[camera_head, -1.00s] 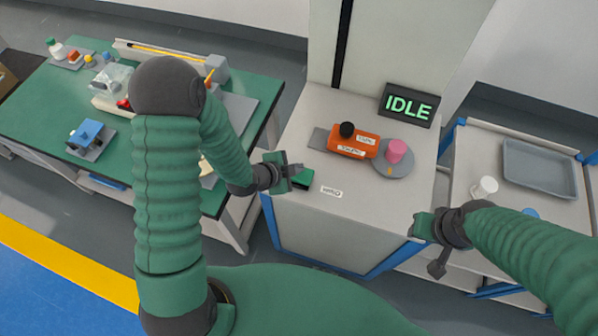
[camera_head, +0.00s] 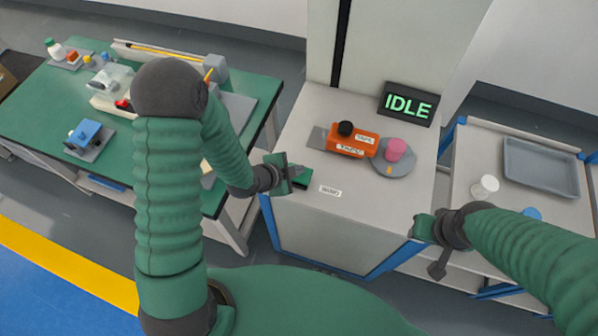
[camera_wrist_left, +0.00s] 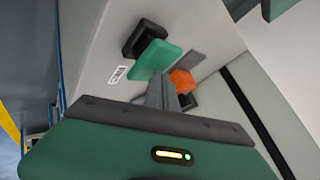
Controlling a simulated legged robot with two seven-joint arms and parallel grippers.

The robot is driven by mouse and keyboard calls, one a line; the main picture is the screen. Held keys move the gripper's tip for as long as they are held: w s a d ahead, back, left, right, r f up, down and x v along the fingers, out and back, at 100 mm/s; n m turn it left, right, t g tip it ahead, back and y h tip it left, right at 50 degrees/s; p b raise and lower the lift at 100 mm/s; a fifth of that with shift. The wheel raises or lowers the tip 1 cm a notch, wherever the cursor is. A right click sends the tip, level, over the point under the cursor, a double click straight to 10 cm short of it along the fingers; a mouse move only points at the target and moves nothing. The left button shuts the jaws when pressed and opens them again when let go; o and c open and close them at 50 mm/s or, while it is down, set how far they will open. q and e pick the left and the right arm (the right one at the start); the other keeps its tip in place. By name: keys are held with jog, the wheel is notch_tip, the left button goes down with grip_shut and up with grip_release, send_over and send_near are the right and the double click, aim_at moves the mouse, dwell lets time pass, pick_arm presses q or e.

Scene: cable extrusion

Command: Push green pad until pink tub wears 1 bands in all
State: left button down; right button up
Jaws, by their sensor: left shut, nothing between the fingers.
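The green pad (camera_head: 303,180) sits at the front left of the pale cabinet top, partly hidden by my left gripper. In the left wrist view the green pad (camera_wrist_left: 157,60) shows on a black base. My left gripper (camera_head: 296,171) is shut and empty, its fingertips (camera_wrist_left: 160,90) close to the pad; I cannot tell whether they touch. The pink tub (camera_head: 395,149) stands upright on a grey round plate (camera_head: 389,168); I make out no band on it. My right gripper (camera_head: 424,228) is by the cabinet's right front edge, its jaws unclear.
An orange unit (camera_head: 351,144) with a black knob stands beside the round plate. A dark display (camera_head: 408,104) reads IDLE in green. A white label (camera_head: 329,190) lies near the pad. Right is a cart with a grey tray (camera_head: 541,165); left is a cluttered green bench (camera_head: 40,105).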

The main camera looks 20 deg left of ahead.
pick_arm(q)
jog(key=shift+a+f, duration=0.1)
jog(key=shift+f, duration=0.25)
jog(key=shift+f+b, duration=0.85)
jog(key=shift+b, duration=0.2)
dwell(0.5)
jog(key=shift+r, duration=0.1)
jog(key=shift+a+r+p, duration=0.1)
jog(key=shift+r+p, duration=1.35)
jog(key=shift+r, duration=0.25)
notch_tip(320, 180, up, 5)
jog(key=p, duration=0.4)
jog(key=shift+r, duration=0.1)
